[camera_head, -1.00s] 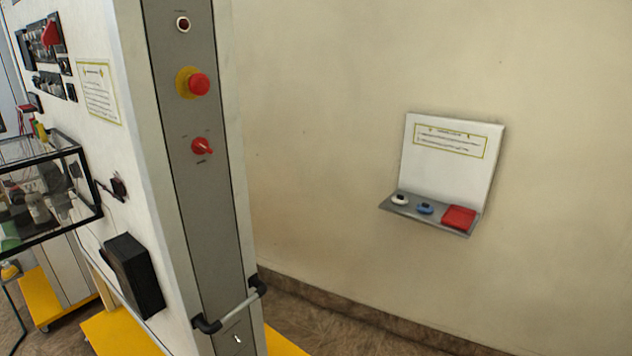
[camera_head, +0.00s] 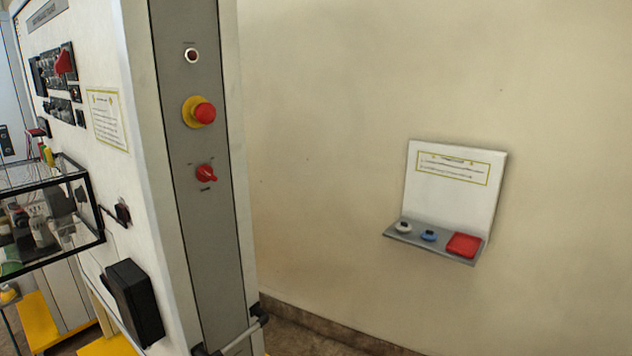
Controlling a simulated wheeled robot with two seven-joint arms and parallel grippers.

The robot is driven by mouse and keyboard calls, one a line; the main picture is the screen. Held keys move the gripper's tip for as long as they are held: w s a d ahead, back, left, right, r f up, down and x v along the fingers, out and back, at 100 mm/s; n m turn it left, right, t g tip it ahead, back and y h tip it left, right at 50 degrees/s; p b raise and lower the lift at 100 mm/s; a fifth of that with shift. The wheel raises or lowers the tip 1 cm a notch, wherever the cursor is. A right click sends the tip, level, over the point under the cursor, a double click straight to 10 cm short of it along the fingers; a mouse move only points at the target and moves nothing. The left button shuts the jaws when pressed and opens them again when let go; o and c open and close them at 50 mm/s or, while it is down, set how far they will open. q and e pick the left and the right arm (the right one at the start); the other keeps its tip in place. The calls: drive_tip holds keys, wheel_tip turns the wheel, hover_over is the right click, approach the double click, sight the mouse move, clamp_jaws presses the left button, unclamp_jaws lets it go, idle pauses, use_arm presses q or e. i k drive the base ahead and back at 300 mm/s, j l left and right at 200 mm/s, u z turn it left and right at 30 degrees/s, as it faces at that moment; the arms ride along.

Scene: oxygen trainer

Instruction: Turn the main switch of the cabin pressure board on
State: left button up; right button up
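The cabin pressure board's grey side panel (camera_head: 208,245) stands left of centre. A red rotary switch (camera_head: 206,174) sits on it, with small labels around it too small to read; I cannot tell its setting for sure. Above it is a red mushroom button on a yellow base (camera_head: 203,112). A second red switch (camera_head: 64,62) shows on the white front face at the upper left. Neither of my grippers is in view.
A metal handle (camera_head: 243,337) sticks out low on the panel. A black box (camera_head: 134,303) and a glass case (camera_head: 88,200) project from the board's front. A wall shelf (camera_head: 440,245) with small items hangs at the right. Bare wall lies between.

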sight(204, 172)
drive_tip(key=i+j+u, duration=0.25)
drive_tip(key=i+j, duration=0.45)
